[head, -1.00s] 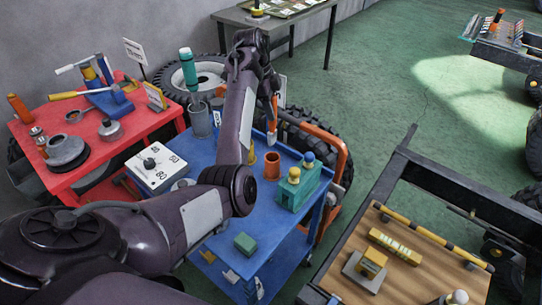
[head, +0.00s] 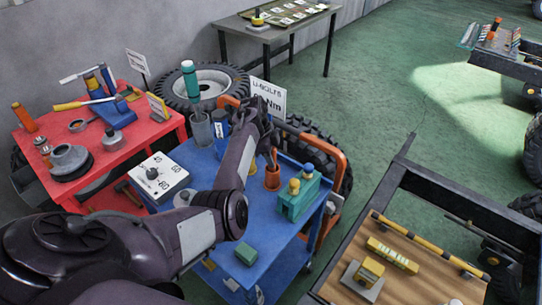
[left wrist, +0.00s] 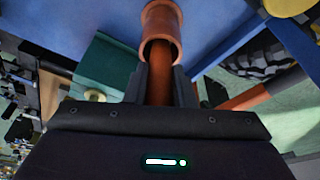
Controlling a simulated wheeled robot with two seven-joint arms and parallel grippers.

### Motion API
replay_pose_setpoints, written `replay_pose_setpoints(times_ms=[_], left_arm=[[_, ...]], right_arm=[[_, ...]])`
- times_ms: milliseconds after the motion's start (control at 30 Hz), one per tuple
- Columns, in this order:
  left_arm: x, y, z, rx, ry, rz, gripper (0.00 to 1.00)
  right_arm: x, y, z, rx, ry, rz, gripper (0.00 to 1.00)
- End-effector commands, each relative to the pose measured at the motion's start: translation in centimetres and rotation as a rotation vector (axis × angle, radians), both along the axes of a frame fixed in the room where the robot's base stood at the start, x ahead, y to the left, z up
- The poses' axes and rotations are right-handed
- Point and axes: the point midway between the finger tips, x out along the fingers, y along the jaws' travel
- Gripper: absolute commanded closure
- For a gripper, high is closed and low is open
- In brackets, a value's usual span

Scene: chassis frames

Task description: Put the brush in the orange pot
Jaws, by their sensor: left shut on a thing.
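My left gripper (head: 271,150) is above the orange pot (head: 273,179) on the blue cart. It is shut on the brush, whose orange handle (head: 275,156) shows just over the pot's rim. In the left wrist view, the handle (left wrist: 160,85) lies between the two dark fingers (left wrist: 161,88) and runs into the mouth of the orange pot (left wrist: 163,22). The brush's lower end is hidden, seemingly inside the pot. My right gripper is not in view.
A green block with yellow and blue knobs (head: 298,196) stands right of the pot. The blue cart (head: 265,225) also carries a small green box (head: 246,253), a white dial box (head: 158,178) and a grey cup (head: 200,130). An orange frame (head: 335,165) borders the cart's far right.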

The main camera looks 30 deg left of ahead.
Motion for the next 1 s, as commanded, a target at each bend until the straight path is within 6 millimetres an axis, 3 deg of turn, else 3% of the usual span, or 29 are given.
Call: replay_pose_setpoints(times_ms=[267,300,433,800,1000], left_arm=[[0.0,0.0,-0.3,0.0,0.0,0.0,1.0],[0.0,0.0,-0.2,0.0,0.0,0.0,0.72],[0.0,0.0,-0.2,0.0,0.0,0.0,0.56],[0.0,0.1,0.4,0.001,-0.002,0.001,0.56],[-0.3,1.0,3.6,0.003,-0.005,0.001,0.56]], right_arm=[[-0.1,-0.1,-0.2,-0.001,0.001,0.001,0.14],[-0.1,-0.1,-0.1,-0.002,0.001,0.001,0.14],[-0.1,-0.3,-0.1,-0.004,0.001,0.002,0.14],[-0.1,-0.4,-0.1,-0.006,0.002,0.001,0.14],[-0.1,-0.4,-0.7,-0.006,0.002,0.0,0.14]])
